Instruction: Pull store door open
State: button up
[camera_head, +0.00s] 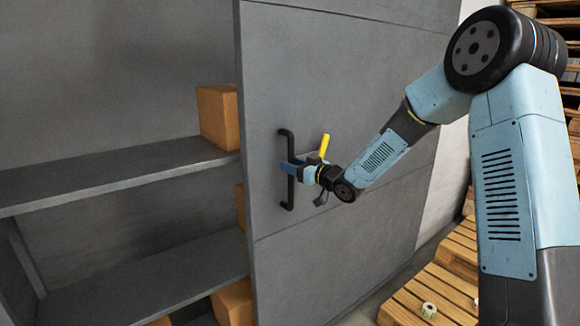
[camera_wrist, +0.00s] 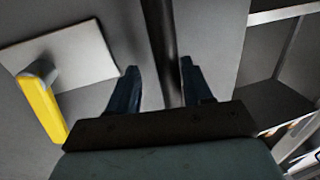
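The store door (camera_head: 350,90) is a large grey panel. It covers the right part of the shelving, and the left part stands uncovered. A dark vertical bar handle (camera_head: 286,190) is fixed near the door's left edge. My gripper (camera_head: 290,168) is at the handle's middle. In the wrist view the handle (camera_wrist: 160,35) runs between the two spread fingers of my gripper (camera_wrist: 160,85). The fingers look apart, with a gap beside the bar. A yellow lever (camera_head: 324,145) shows just right of the handle, and also on a pale plate in the wrist view (camera_wrist: 42,105).
Grey shelves (camera_head: 110,175) with cardboard boxes (camera_head: 218,115) are at the left, behind the door's edge. Wooden pallets (camera_head: 440,295) lie on the floor at the right, with a small roll (camera_head: 429,310) on one. More pallets are stacked at the upper right.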

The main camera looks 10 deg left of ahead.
jog(key=v, duration=1.3)
jog(key=shift+s+d, duration=0.15)
jog(key=shift+d, duration=0.05)
jog(key=shift+d, duration=0.1)
jog(key=s+d+r+m+t+h, duration=0.1)
jog(key=s+d+r+m+h, duration=0.35)
jog(key=d+h, duration=0.35)
jog(key=s+d+r+m+h, duration=0.35)
jog(key=s+d+h, duration=0.3)
jog(key=d, duration=0.35)
jog(key=s+d+m+g, duration=0.3)
jog(key=s+g, duration=0.2)
jog(key=s, duration=1.8)
jog(key=shift+f+g, duration=0.2)
jog(key=shift+g, duration=0.2)
